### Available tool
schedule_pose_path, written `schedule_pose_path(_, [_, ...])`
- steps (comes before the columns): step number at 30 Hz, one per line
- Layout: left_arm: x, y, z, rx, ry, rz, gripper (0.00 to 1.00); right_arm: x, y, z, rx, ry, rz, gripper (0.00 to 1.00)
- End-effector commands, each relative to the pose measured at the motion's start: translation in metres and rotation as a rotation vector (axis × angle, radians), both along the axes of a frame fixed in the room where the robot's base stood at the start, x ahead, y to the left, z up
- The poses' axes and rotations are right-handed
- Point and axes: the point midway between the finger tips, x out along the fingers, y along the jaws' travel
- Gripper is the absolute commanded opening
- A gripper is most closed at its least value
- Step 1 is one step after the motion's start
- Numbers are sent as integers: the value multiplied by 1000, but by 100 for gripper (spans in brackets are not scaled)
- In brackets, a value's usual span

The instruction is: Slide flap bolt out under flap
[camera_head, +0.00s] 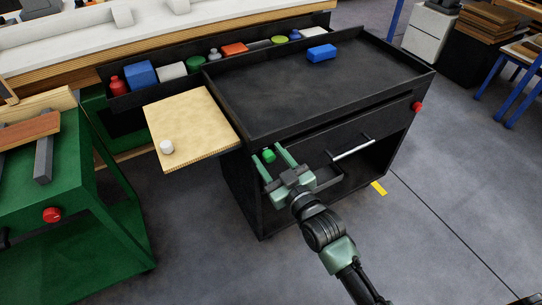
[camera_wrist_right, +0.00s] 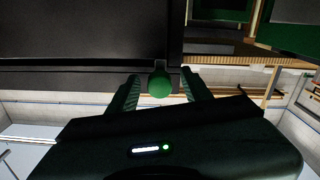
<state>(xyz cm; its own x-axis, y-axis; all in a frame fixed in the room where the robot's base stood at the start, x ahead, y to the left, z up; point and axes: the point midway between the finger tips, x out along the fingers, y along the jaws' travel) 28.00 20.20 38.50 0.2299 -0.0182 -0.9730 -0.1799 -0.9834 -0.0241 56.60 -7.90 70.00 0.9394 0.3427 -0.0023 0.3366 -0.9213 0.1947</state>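The flap (camera_head: 190,120) is a pale wooden board standing out level from the left side of the black cart, with a small white cylinder (camera_head: 167,147) on it. The flap bolt's green knob (camera_head: 269,156) shows on the cart's front near its upper left corner, and also in the right wrist view (camera_wrist_right: 159,83). My right gripper (camera_head: 268,152) is open, with one finger on each side of the knob. In the wrist view gaps show between knob and fingers (camera_wrist_right: 160,90). The bolt's shaft is hidden. My left gripper is not in view.
The black cart (camera_head: 290,105) has a raised rim, a blue block (camera_head: 321,53) on top and a drawer with a bar handle (camera_head: 353,149). A rear trough holds several small items. A green cart (camera_head: 40,205) stands at left. The floor in front is clear.

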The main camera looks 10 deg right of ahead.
Motion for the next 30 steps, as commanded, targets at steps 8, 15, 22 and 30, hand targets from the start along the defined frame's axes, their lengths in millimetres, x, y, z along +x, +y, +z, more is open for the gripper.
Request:
schedule_pose_path(8, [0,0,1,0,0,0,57,-1,-1,1,-1,-1,-1,49])
schedule_pose_path(15, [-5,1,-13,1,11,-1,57,-30,-11,0,0,3,0,49])
schedule_pose_path(22, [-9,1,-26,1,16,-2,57,-63,-23,0,-2,1,0,49])
schedule_pose_path(30, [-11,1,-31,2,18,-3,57,-74,-27,0,-1,-1,-1,49])
